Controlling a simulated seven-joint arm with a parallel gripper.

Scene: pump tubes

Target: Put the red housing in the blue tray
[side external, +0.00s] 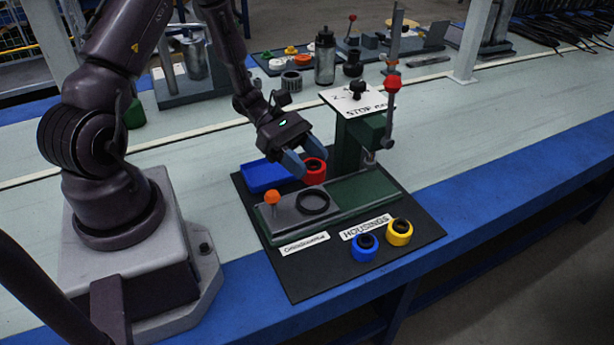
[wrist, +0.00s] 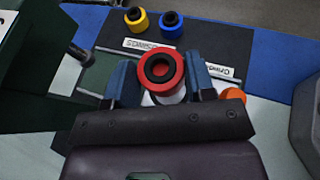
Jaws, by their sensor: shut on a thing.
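The red housing (side external: 314,171) is a short red ring with a dark centre. My gripper (side external: 304,168) is shut on it, with blue fingers on either side. In the wrist view the red housing (wrist: 161,70) sits between the two fingers of my gripper (wrist: 162,82). The blue tray (side external: 266,176) lies just left of the gripper on the black mat, behind the green fixture. No housing shows in the visible part of the tray. The tray cannot be made out in the wrist view.
The green press (side external: 352,140) with a red-knobbed lever (side external: 393,84) stands right of my gripper. Its base carries a dark ring (side external: 312,202) and an orange knob (side external: 271,197). A blue housing (side external: 363,247) and a yellow housing (side external: 399,232) stand at the mat's front.

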